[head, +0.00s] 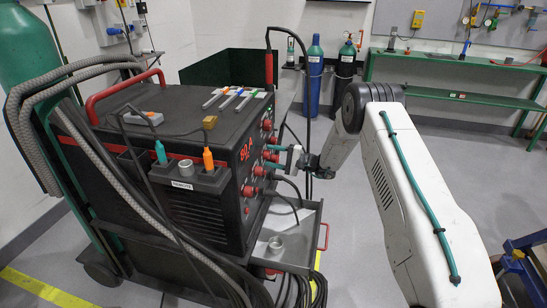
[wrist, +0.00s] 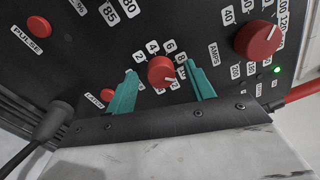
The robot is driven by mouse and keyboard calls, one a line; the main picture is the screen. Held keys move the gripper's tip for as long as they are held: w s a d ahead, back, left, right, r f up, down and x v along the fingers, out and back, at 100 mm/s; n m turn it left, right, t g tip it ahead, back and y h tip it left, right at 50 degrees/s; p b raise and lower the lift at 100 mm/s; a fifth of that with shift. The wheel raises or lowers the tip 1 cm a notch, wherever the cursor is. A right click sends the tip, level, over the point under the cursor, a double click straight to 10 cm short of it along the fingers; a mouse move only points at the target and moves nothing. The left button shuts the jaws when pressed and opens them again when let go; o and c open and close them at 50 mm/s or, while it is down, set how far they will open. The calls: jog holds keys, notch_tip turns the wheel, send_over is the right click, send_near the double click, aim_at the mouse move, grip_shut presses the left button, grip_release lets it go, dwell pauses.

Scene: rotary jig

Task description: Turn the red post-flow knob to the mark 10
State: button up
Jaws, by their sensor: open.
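A small red knob (wrist: 161,70) sits on the black panel in the wrist view, with marks 2, 4, 6 and 8 arcing above it. A further label at its right is partly hidden by a finger, and I cannot read it surely. The knob's pale pointer line points to the lower right. My gripper (wrist: 160,68) is open, its teal fingers on either side of the knob with gaps to it.
A larger red knob (wrist: 257,39) marked AMPS is at the right in the wrist view. A red PULSE button (wrist: 39,26) is at the left. A black cable plug (wrist: 52,120) sticks out at lower left. An open tray (head: 300,232) is below the panel.

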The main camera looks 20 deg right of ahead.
jog(key=v, duration=0.7)
jog(key=shift+s+d, duration=0.2)
jog(key=shift+d, duration=0.15)
